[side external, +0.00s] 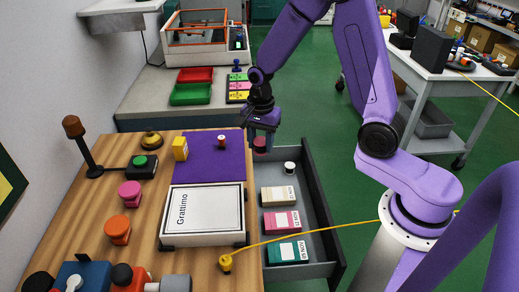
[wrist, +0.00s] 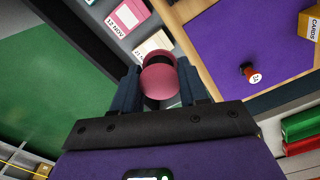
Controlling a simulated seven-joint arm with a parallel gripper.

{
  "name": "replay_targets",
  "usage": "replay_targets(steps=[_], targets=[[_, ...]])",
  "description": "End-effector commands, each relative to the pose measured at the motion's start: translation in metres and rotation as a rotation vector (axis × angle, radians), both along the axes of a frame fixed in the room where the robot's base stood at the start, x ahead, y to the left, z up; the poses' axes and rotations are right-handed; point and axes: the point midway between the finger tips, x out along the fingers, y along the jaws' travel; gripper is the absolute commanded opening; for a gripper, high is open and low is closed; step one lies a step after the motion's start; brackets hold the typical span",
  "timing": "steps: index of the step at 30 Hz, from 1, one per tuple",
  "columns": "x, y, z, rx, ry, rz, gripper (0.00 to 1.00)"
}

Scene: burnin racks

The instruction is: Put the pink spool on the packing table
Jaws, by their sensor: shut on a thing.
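My gripper (side external: 263,137) is shut on a pink spool (wrist: 160,82), which shows as a round pink thing between the two fingers in the wrist view. In the side view the spool (side external: 260,144) hangs at the fingertips, above the far end of the open drawer (side external: 303,215) and just right of the wooden table (side external: 151,258). I take this wooden table to be the packing table. A purple mat (side external: 195,165) covers its far right part.
The drawer holds a white spool (side external: 290,167) and several labelled boxes (side external: 282,222). A yellow cord (side external: 300,238) crosses the drawer. The mat's middle is clear.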

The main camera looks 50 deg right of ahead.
Motion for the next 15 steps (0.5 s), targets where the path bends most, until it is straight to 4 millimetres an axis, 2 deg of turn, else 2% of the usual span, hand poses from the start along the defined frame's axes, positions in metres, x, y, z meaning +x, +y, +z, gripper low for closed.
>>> replay_targets(steps=[5,15], targets=[[-0.007,-0.003,0.001,0.001,-0.001,0.168,0.09],[-0.026,-0.011,0.001,0.001,-0.001,0.714,0.09]])
